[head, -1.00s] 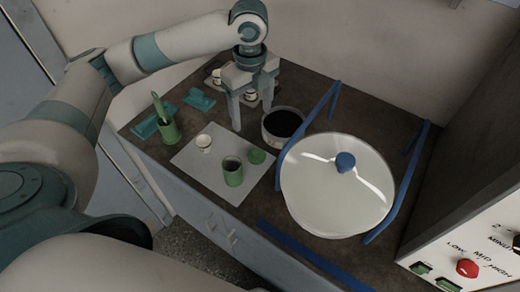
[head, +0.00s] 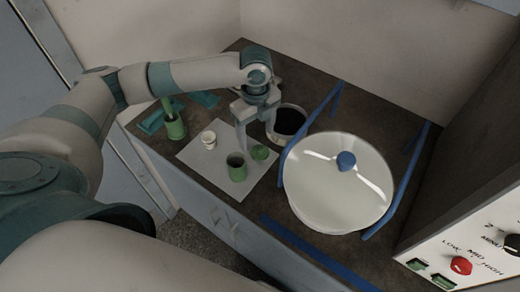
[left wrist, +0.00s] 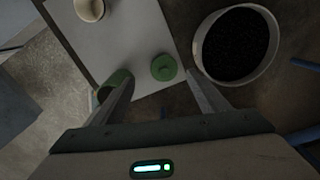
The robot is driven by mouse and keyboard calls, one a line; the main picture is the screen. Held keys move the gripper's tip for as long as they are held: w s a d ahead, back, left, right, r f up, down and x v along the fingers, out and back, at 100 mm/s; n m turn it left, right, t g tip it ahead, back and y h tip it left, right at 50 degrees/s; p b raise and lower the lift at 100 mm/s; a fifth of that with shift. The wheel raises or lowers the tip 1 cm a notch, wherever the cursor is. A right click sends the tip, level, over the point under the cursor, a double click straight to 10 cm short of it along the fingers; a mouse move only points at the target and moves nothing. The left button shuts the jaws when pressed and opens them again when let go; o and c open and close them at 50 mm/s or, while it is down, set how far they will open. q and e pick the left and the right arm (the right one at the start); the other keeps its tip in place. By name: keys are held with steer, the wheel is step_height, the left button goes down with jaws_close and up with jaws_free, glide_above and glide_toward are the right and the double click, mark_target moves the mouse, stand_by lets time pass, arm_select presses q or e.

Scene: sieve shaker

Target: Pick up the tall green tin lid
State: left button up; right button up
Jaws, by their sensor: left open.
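The green tin lid (head: 260,152) lies on the white mat (head: 200,158), right of the open green tin (head: 236,168). In the left wrist view, the lid (left wrist: 164,67) is round with a small knob and shows between my fingertips. The green tin (left wrist: 115,82) is partly hidden behind one finger there. My left gripper (head: 256,138) is open and empty, pointing down above the mat, just behind the lid in the head view. The fingers appear apart from the lid. My right gripper is not in view.
A bowl of dark grains (head: 304,116) stands close right of the gripper. A small cream tin (head: 208,139) is on the mat. A green cup (head: 174,128) stands at the left. The big white disc with a blue knob (head: 346,161) sits between blue rails at the right.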

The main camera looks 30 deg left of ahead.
mark_target(259, 147)
arm_select(q)
steer(key=shift+f, duration=1.2)
steer(key=shift+f, duration=0.1)
steer(key=shift+d+f+p, duration=0.15)
steer(key=shift+f+p, duration=0.1)
steer(key=shift+p, duration=0.25)
steer(key=f, duration=0.1)
steer(key=f+p, duration=0.1)
steer(key=f, duration=0.1)
steer(key=shift+w+d, duration=0.2)
steer(key=shift+w, duration=0.05)
steer(key=shift+f, duration=0.7)
steer(key=shift+c, duration=0.6)
steer(key=c, duration=1.1)
